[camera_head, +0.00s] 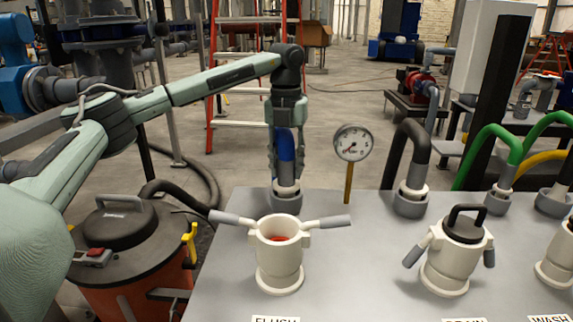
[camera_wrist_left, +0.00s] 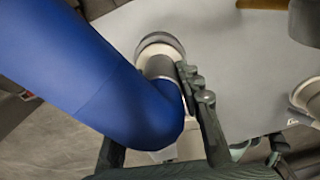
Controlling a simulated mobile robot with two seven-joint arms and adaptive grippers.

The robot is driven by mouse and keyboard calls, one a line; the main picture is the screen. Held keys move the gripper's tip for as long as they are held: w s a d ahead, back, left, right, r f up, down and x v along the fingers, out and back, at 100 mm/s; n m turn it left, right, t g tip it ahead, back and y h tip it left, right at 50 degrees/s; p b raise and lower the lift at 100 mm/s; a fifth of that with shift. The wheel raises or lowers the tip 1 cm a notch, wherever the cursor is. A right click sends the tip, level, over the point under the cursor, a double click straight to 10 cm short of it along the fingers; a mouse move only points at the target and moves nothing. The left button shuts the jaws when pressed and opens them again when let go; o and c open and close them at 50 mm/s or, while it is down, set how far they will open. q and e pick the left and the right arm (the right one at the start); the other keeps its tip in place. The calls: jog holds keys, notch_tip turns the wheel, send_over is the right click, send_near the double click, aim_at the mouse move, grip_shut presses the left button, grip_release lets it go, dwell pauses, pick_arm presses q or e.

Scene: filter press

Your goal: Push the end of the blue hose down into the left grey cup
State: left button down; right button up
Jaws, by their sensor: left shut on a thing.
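The blue hose (camera_head: 286,145) hangs between the fingers of my left gripper (camera_head: 286,172), which is shut on it above the bench. Its lower end, with a pale collar (camera_head: 286,187), is at the mouth of the left grey cup (camera_head: 286,204) at the bench's back left. How deep the end sits in the cup cannot be told. In the left wrist view the blue hose (camera_wrist_left: 115,85) bends toward the cup (camera_wrist_left: 158,40), and a gripper finger lies along its right side. My right gripper is not in view.
A cream pot with two grey-tipped handles (camera_head: 280,255) stands in front of the cup. A gauge on a yellow post (camera_head: 352,145) and a cup with a black hose (camera_head: 411,203) stand to the right. Bare grey bench top (camera_head: 350,280) lies between the pots.

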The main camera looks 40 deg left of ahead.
pick_arm(q)
jog(key=shift+f, duration=0.1)
jog(key=c, duration=1)
grip_release()
jog(key=shift+o, duration=0.2)
notch_tip(320, 180, up, 12)
jog(key=shift+r, duration=0.1)
